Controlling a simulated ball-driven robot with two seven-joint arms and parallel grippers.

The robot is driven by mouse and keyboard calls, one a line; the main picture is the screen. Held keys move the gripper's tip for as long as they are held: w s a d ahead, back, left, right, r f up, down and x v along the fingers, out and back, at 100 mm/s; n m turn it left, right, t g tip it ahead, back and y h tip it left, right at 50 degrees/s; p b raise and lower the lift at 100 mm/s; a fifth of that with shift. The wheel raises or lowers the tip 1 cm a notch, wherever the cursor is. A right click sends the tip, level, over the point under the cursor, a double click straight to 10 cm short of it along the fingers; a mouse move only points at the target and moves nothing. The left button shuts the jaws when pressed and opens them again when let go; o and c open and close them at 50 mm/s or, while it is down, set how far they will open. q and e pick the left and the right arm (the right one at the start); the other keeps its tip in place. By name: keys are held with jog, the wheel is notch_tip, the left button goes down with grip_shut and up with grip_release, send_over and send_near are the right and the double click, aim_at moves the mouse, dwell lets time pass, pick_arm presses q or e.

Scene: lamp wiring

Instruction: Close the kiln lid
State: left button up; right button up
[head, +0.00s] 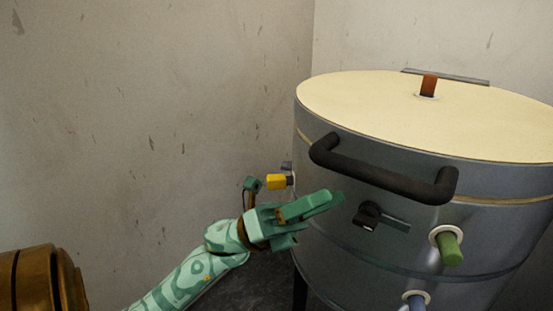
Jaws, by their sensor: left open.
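The kiln (390,235) is a large grey metal drum at the right of the head view. Its pale cream lid (390,100) lies flat across the top. A dark bar handle (385,175) is on the front of the lid's rim. My left gripper (320,205) is green and open, with nothing seen between its fingers. It is in front of the kiln's left side, lower than the handle and to its left. I cannot tell whether it touches the kiln wall. My right gripper is not in view.
A dark latch (370,215) sits below the handle. A green plug (449,249) and a bluish one (416,301) stick out of the kiln's front. A yellow knob (277,181) is at its left side. An orange-brown peg (429,86) stands on the lid. Bare walls rise behind.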

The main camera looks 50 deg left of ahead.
pick_arm(q)
jog(key=v, duration=0.8)
jog(key=shift+a+f+p, duration=0.2)
jog(key=shift+f+p, duration=0.05)
jog(key=shift+p, duration=0.1)
jog(key=shift+s, duration=0.15)
